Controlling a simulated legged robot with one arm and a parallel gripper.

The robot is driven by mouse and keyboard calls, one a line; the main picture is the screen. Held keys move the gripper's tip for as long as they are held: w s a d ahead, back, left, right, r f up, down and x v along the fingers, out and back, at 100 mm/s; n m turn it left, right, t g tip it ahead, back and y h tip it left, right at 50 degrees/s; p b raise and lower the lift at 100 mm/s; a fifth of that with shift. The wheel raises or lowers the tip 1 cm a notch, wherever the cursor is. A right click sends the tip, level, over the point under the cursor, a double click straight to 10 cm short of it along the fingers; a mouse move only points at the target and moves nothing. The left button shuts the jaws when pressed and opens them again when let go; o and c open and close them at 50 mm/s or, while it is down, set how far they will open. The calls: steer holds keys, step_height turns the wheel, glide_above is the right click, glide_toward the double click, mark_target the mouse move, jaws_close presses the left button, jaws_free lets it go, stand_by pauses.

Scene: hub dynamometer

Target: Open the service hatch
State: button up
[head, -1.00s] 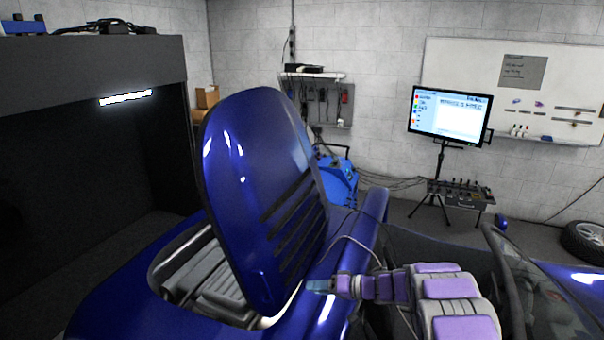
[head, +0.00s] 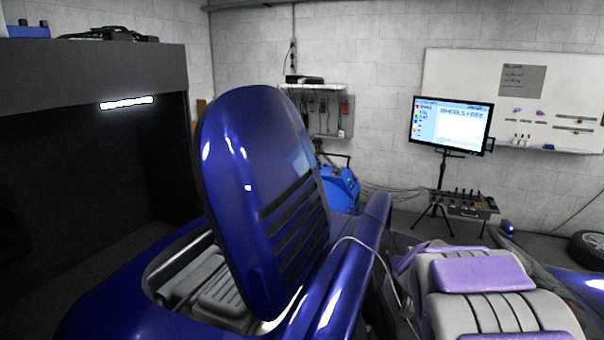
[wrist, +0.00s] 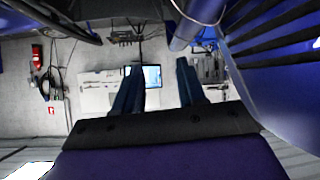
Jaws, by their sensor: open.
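The service hatch (head: 262,190), a glossy blue lid with dark slats, stands raised and steeply tilted over an opening (head: 195,275) in the blue car body. Grey ribbed parts show inside the opening. In the wrist view the slatted hatch (wrist: 275,60) fills the right side. My gripper (wrist: 158,88) shows in the wrist view with two dark blue fingers apart and nothing between them. The hatch lies to the right of the fingers, with no contact seen.
A monitor on a tripod (head: 450,125), a whiteboard (head: 520,75) and a tyre (head: 588,250) stand behind. A dark cabinet (head: 90,80) is at left.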

steer(key=s+a+f+n+g+y+b, duration=0.1)
steer(key=s+a+f+g, duration=0.3)
steer(key=s, duration=1.1)
steer(key=s+a+f+g+y+b, duration=0.1)
steer(key=s+a+f+g+b, duration=0.3)
steer(key=s, duration=1.2)
steer(key=s+a+f+n+g+y+b, duration=0.1)
steer(key=s+a+f+g+b, duration=0.2)
steer(key=s, duration=1.2)
step_height(320, 180, down, 4)
steer(key=shift+s+a+r+n+g, duration=0.25)
steer(key=shift+a+g, duration=0.35)
steer(key=shift+a, duration=0.45)
